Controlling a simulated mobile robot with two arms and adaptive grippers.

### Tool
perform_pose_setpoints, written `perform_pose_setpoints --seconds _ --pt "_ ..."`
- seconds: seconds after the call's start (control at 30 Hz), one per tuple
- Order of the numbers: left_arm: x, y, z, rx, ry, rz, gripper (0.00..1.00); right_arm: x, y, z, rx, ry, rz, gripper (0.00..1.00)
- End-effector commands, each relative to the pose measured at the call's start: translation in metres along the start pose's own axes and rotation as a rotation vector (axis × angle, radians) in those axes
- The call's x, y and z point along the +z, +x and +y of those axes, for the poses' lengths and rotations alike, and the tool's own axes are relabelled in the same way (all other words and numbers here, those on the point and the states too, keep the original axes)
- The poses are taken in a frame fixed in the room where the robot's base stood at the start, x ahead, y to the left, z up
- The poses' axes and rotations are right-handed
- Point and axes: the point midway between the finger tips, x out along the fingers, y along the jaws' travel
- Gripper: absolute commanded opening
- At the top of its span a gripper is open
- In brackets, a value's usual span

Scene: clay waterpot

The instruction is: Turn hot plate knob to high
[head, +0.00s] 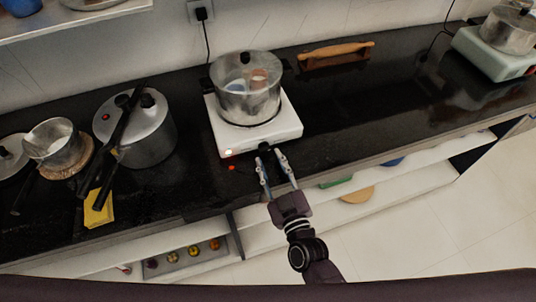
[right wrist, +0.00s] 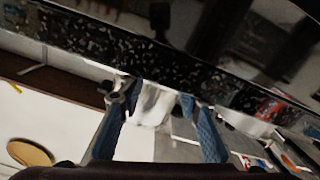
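The white hot plate (head: 288,126) stands on the black counter with a lidded glass-and-metal pot (head: 250,90) on top. A small dark knob (head: 264,146) shows at its front face, partly hard to make out. A lit indicator (head: 228,152) glows at its front left corner. My right gripper (head: 270,157) is open and empty, its fingertips just in front of the hot plate near the knob; I cannot tell whether they touch it. In the right wrist view the two fingers (right wrist: 157,95) are apart, below the counter's edge; the knob cannot be made out there. My left gripper is not in view.
A pressure cooker (head: 150,135), a saucepan (head: 52,145) and a yellow cloth (head: 98,210) are on the left. A second hot plate (head: 480,55) stands far right. The counter (head: 390,105) between is clear; open shelves are below.

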Motion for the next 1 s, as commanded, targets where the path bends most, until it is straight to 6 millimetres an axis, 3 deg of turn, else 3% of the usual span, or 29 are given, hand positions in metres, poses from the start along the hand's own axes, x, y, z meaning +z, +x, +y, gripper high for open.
perform_pose_setpoints --seconds 0.2,0.5,0.8,1.0 --pt "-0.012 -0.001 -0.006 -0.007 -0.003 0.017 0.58 0.0 0.021 0.0 0.0 -0.001 0.0 0.32" --pt "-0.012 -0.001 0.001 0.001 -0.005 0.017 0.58 0.001 0.023 0.0 0.0 0.0 -0.001 0.32" --pt "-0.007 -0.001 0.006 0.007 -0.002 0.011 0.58 0.001 0.023 0.0 0.0 0.0 -0.001 0.01" --pt "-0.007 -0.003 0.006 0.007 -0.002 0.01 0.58 0.0 0.023 0.0 0.0 0.054 -0.001 0.0"
